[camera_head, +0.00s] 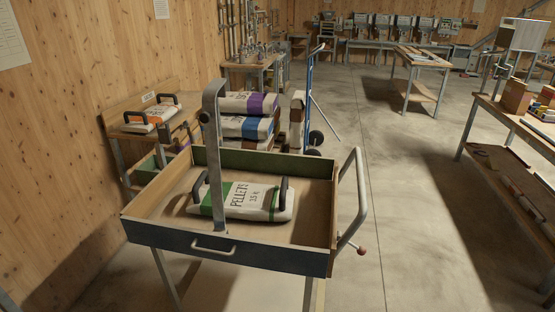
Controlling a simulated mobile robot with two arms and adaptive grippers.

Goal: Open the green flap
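A green panel (275,163) forms the inner back wall of the tray-topped cart in front of me. A green box-like part (148,168) shows below the left side table, partly hidden by the cart. Neither of my grippers is in view.
The cart's wooden tray (310,230) holds a pellets bag (245,200) with dark handles. A grey post (213,150) rises at its front, and a bent rail (358,200) is on its right. Stacked sacks (245,127) stand behind. The floor to the right is clear.

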